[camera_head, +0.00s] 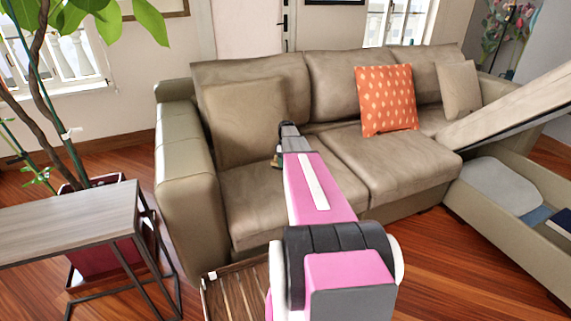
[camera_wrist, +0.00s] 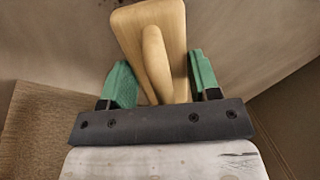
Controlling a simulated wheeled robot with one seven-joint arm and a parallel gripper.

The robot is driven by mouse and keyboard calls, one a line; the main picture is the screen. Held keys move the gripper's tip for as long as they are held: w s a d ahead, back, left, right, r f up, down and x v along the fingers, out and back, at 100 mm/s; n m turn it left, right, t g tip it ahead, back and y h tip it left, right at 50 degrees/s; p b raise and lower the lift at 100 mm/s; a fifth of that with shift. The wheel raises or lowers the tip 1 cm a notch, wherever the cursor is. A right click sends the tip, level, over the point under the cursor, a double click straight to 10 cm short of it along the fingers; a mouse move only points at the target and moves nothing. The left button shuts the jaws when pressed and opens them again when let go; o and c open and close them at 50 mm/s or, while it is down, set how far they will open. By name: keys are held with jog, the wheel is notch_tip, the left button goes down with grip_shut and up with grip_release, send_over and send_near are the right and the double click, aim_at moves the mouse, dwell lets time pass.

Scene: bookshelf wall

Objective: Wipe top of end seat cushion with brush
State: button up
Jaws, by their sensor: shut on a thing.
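The end seat cushion (camera_head: 262,205) is the beige leather seat at the left end of the sofa, partly hidden by my pink arm. My gripper (camera_wrist: 162,72) has its green fingers on either side of a pale wooden brush (camera_wrist: 150,28) and is shut on its handle. In the head view, my wrist is over the rear of this seat, by the loose beige back pillow, and the fingers are mostly hidden. In the wrist view, a beige surface lies beyond the brush, with dark specks at the upper left. Contact between brush and cushion cannot be told.
An orange patterned pillow (camera_head: 386,99) and a small beige pillow (camera_head: 459,90) rest on the sofa. The sofa armrest (camera_head: 188,190) borders the seat. A side table (camera_head: 75,222) and potted plant stand at left. An open storage chaise (camera_head: 500,225) is at right.

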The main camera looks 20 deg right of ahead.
jog(key=shift+w, duration=0.8)
jog(key=shift+d, duration=0.95)
jog(key=shift+s, duration=3.45)
jog(key=shift+s+f, duration=0.1)
jog(key=shift+s, duration=1.6)
jog(key=shift+s+r, duration=0.2)
jog(key=shift+s, duration=2.95)
jog(key=shift+s+f, duration=0.15)
jog(key=shift+s, duration=1.65)
jog(key=shift+d, duration=0.95)
jog(key=shift+w, duration=8.5)
